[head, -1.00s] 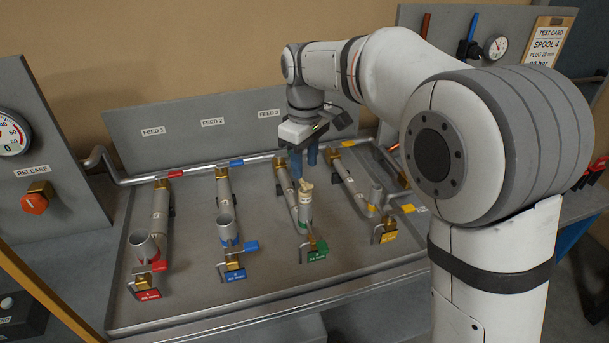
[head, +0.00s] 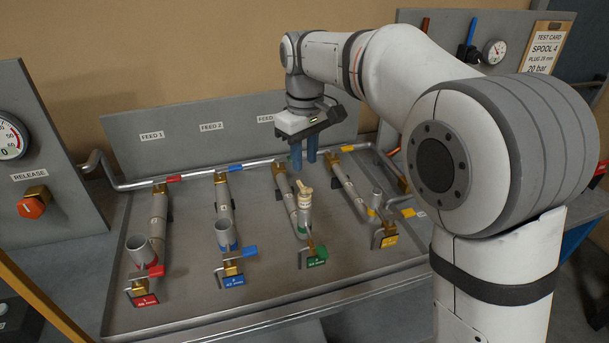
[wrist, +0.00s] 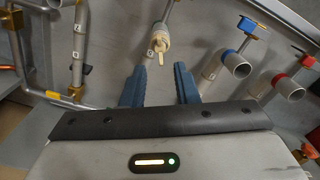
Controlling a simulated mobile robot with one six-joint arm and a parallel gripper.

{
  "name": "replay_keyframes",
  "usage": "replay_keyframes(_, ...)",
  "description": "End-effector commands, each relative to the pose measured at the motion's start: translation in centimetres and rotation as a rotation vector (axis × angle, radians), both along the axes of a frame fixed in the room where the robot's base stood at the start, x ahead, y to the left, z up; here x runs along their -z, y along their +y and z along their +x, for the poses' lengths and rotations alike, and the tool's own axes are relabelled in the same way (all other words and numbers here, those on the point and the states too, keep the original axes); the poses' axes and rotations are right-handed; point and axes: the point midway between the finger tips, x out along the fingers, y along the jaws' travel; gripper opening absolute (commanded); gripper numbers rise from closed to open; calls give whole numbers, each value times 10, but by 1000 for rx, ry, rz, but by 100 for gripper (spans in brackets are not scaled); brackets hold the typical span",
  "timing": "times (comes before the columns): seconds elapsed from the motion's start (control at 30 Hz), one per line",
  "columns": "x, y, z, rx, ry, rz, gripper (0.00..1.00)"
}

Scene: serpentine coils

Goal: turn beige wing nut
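The beige wing nut (head: 307,184) sits on top of the upright pipe end of the green-marked spool, the third from the left. In the wrist view the wing nut (wrist: 160,54) lies beyond the fingertips, roughly centred between them, with its wing pointing towards me. My gripper (head: 304,166) points down behind and above the wing nut in the head view, apart from it. Its two blue fingers (wrist: 159,70) are spread and nothing is between them.
Open upright pipe ends stand at the red spool (head: 140,250), the blue spool (head: 226,233) and the yellow spool (head: 376,199). A supply pipe (head: 200,174) runs along the back of the grey tray (head: 190,312). The tray's front strip is clear.

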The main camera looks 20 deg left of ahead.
Motion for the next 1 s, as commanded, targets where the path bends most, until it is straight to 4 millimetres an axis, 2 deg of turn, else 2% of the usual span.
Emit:
replay_keyframes(0.2, 37, -1, -1, -1, 4, -2, 27)
replay_keyframes(0.4, 58, 0, 0, -2, 2, -1, 27)
replay_keyframes(0.73, 62, 0, 0, -2, 0, 0, 27)
replay_keyframes(1.0, 62, 0, 0, -2, 0, 0, 5)
